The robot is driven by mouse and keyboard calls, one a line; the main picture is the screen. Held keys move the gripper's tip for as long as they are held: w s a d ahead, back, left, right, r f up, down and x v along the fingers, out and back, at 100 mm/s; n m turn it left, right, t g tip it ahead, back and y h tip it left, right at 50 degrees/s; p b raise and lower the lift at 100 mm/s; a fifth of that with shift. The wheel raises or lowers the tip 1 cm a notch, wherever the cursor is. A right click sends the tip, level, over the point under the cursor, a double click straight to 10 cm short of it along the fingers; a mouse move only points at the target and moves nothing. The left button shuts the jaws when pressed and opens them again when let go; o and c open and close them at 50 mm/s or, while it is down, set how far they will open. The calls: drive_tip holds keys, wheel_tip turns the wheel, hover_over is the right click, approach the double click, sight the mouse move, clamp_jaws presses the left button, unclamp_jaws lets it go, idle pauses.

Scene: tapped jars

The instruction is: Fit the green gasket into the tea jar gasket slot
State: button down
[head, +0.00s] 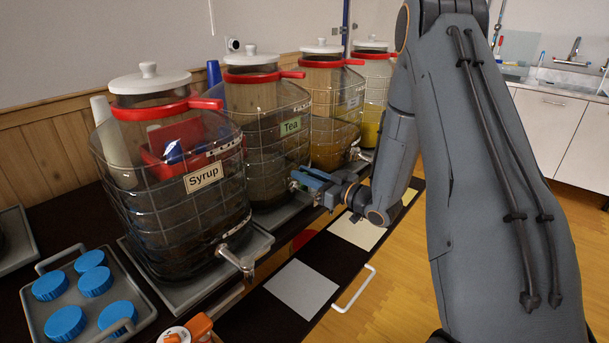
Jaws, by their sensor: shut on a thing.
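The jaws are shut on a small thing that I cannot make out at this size. I cannot make out the green gasket or the gasket slot; the gripper covers that part of the jar front.
The syrup jar (168,215) with its metal tap (236,262) stands left of the tea jar. Two more jars stand behind to the right. A grey tray (35,300) of blue caps is at front left. A pale square (300,288) and a white handle (354,289) are in front.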

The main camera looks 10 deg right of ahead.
drive_tip(key=shift+f, duration=0.1)
drive_tip(key=c, duration=1.5)
unclamp_jaws()
drive_tip(key=shift+o, duration=0.5)
drive_tip(key=shift+p+v, duration=0.5)
drive_tip(key=shift+v, duration=0.95)
drive_tip(key=shift+s+d, duration=0.2)
drive_tip(key=shift+s, duration=0.05)
drive_tip(key=shift+s+d, duration=0.3)
drive_tip(key=shift+s, duration=0.15)
drive_tip(key=v, duration=0.7)
drive_tip(key=shift+s+d, duration=0.25)
drive_tip(key=shift+s, duration=0.05)
